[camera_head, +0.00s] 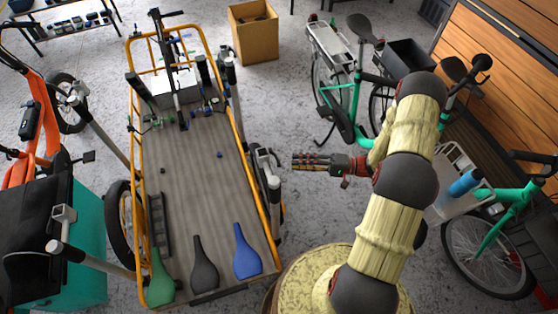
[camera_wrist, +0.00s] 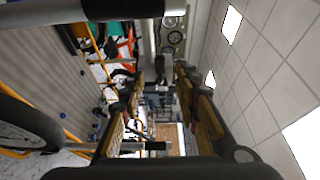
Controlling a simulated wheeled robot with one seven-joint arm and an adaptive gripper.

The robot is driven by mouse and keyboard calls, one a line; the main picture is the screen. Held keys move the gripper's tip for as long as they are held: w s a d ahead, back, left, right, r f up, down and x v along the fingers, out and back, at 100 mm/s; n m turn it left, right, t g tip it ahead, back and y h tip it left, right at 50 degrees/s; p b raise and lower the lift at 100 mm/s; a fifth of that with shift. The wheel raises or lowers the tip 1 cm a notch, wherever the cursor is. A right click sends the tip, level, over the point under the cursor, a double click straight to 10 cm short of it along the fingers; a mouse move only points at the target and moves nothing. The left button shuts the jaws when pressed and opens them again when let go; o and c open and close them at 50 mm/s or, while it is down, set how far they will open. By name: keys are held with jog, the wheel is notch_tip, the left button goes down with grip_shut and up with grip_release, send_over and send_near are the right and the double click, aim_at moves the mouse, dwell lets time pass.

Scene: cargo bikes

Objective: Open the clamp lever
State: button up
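My gripper (camera_head: 298,162) is stretched out to the left, just right of a grey and black upright clamp stand (camera_head: 274,190) at the cargo bed's right side. The stand's head (camera_head: 264,158) is small, and I cannot clearly pick out its clamp lever. In the wrist view my gripper's two fingers (camera_wrist: 161,75) stand apart with nothing held between them. Whether the gripper touches the stand cannot be told.
The orange-framed cargo bed (camera_head: 205,185) carries green, black and blue bottle-shaped pieces (camera_head: 246,253). Green bikes (camera_head: 357,95) stand behind and right of my arm. A cardboard box (camera_head: 254,38) stands at the back. Floor between the bed and the green bikes is open.

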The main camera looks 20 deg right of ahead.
aim_at(279, 161)
jog(key=x, duration=0.7)
jog(key=shift+w+a, duration=0.1)
jog(key=shift+a, duration=0.25)
jog(key=c, duration=0.8)
grip_shut()
